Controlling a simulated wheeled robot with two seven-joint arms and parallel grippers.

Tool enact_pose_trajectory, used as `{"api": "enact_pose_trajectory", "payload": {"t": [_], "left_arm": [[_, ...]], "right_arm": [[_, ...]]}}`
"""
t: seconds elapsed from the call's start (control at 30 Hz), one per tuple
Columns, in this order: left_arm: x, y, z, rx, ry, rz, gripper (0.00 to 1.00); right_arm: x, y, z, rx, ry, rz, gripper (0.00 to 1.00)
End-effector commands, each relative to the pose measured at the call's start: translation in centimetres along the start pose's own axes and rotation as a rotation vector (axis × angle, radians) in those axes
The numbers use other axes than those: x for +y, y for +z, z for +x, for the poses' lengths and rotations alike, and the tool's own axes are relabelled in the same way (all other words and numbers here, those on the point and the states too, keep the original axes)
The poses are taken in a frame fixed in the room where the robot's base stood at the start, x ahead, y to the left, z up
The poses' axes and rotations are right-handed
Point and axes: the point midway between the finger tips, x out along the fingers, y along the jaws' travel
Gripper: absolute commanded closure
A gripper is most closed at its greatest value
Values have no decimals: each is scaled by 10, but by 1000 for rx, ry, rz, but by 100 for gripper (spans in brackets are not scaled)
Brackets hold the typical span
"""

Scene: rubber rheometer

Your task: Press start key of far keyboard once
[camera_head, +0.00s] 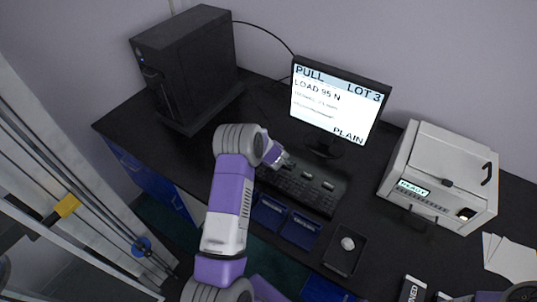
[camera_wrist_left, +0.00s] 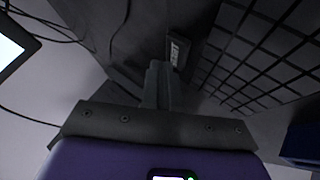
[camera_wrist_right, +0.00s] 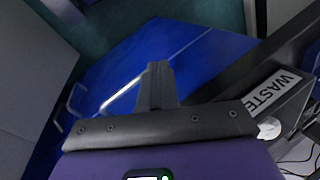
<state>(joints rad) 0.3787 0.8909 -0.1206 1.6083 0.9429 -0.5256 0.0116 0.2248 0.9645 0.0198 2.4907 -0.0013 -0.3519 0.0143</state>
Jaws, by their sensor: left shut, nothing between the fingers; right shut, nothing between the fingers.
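The black keyboard (camera_head: 318,197) lies on the desk in front of the monitor, with a few pale-labelled keys along its far side. It also shows in the left wrist view (camera_wrist_left: 262,55), where one pale-labelled key (camera_wrist_left: 178,52) sits just beyond my fingertips; its lettering is too small to read surely. My left gripper (camera_head: 284,160) is shut and empty at the keyboard's far left end, and its fingers (camera_wrist_left: 158,68) point at that key. I cannot tell whether they touch it. My right gripper (camera_wrist_right: 157,68) is shut and empty, away from the keyboard, with blue drawers below it.
The lit monitor (camera_head: 335,100) stands behind the keyboard. A black computer tower (camera_head: 190,75) is at the left and a white instrument (camera_head: 440,175) at the right. A dark tray (camera_head: 344,262) lies in front. The WASTE box (camera_wrist_right: 280,95) is beside my right gripper.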

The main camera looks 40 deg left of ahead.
Motion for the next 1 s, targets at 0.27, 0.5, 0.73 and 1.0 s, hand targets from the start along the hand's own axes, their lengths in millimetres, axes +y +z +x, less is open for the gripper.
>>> {"api": "enact_pose_trajectory", "payload": {"t": [0.27, 0.5, 0.73, 1.0], "left_arm": [[2, -2, -3, 1, 0, 0, 100], [5, -5, -7, 1, 1, 0, 100], [17, -18, -23, 2, 0, 0, 100], [28, -29, -39, 2, 0, -1, 100]], "right_arm": [[-1, 0, -3, 0, 0, 0, 100], [-3, 0, -8, 0, 0, 0, 100], [-10, 1, -27, 0, 0, 0, 100], [-17, 2, -45, 0, 0, 0, 100]]}}
